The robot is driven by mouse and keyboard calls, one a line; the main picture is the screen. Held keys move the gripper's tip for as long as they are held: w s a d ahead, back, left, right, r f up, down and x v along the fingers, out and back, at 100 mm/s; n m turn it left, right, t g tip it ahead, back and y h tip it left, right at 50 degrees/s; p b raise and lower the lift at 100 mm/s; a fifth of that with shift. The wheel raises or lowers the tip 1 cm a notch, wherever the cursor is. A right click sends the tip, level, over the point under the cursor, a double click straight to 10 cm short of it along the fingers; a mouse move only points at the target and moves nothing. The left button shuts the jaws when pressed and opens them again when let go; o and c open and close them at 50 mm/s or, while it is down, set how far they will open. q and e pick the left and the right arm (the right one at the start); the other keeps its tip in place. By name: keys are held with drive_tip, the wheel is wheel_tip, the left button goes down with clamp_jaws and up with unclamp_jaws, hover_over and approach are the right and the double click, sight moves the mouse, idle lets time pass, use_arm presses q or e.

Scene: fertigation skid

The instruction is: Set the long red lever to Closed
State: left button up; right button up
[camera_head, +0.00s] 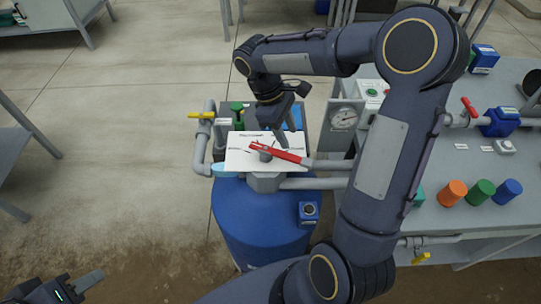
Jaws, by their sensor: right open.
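The long red lever (284,154) is mounted over a white plate (240,158) on a grey valve body above the blue barrel. It slants slightly down to the right, its pivot near its left part. The small print on the plate is too small to read. My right gripper (294,138) is open and points down just above and behind the lever; I cannot tell whether it touches it. My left gripper (85,284) is at the bottom left corner, far from the lever, only partly in view; its opening cannot be made out.
A blue barrel (255,225) stands under the valve. A yellow handle (201,115) and grey pipe are left of the plate, a gauge (344,118) right. The bench (435,205) at right carries a red-handled valve (469,107) and orange, green and blue caps.

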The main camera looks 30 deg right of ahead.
sight(297, 158)
drive_tip(key=shift+w+a+f, duration=0.2)
drive_tip(key=shift+w+f, duration=0.05)
drive_tip(key=shift+f, duration=0.1)
drive_tip(key=x, duration=0.7)
drive_tip(key=shift+s+d+f, duration=0.1)
drive_tip(key=shift+s+f, duration=0.1)
clamp_jaws()
